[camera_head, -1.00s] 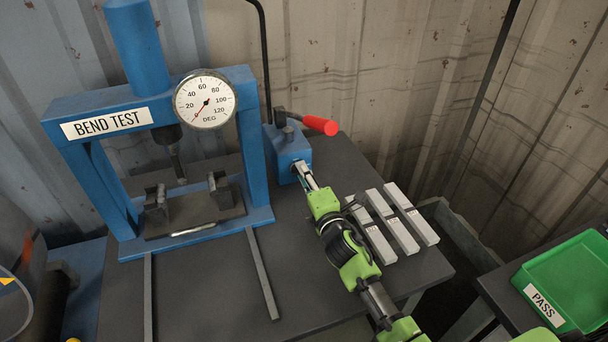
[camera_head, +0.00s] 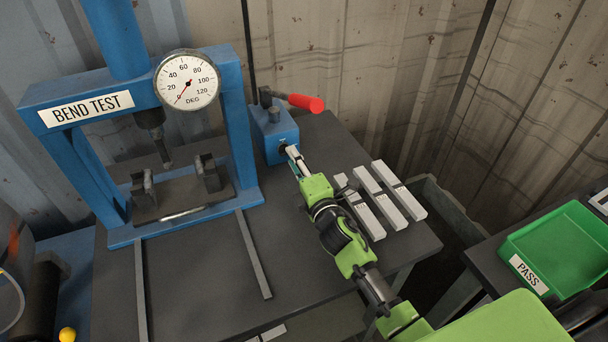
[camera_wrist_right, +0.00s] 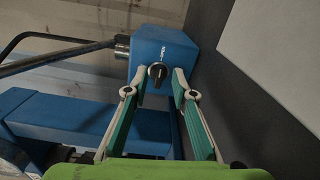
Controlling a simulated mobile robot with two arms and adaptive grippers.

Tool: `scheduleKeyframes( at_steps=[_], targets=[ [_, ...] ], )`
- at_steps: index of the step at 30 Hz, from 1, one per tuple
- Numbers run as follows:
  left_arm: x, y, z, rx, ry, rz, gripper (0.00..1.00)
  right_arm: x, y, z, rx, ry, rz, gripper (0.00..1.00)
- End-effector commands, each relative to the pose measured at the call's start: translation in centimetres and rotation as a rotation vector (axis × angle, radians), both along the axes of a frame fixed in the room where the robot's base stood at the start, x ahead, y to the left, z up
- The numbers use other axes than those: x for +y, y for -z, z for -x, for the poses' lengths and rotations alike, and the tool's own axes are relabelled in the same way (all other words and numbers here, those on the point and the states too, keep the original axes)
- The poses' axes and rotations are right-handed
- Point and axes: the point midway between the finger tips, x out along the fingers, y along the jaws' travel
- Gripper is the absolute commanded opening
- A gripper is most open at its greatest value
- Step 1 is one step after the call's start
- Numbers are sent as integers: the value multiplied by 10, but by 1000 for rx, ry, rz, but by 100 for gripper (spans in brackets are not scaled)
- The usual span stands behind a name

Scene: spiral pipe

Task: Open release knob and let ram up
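The blue pump block (camera_head: 274,132) stands on the table right of the bend-test press. In the right wrist view its face carries a small dark release knob (camera_wrist_right: 157,72). My right gripper (camera_head: 292,153) reaches the block's front side. In the right wrist view its fingers (camera_wrist_right: 161,80) are open, one on each side of the knob, with gaps visible; whether they overlap it in depth I cannot tell. The ram (camera_head: 162,145) hangs as a dark punch above the two supports (camera_head: 207,172). The gauge (camera_head: 187,80) needle points near zero. My left gripper is out of view.
A red-handled lever (camera_head: 305,102) sticks out above the block. Several grey metal bars (camera_head: 381,196) lie beside my right arm. A green PASS tray (camera_head: 560,248) stands at the right. The table's front middle (camera_head: 200,280) is mostly clear.

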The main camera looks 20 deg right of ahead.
Motion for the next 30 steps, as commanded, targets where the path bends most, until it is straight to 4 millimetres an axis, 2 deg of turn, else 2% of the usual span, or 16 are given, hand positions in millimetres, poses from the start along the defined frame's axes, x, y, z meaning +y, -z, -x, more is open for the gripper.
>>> scheduleKeyframes(
  at_steps=[1,6,12,18,30],
  targets=[
    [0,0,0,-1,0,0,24,0,1,12,2,-2,1,24],
    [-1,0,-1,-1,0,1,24,-1,1,49,3,-1,-1,24],
    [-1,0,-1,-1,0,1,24,-2,1,82,2,-1,-2,24],
    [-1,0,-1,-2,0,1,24,-3,0,95,1,0,0,24],
    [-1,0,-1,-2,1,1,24,-3,0,96,1,0,0,24]
  ],
)
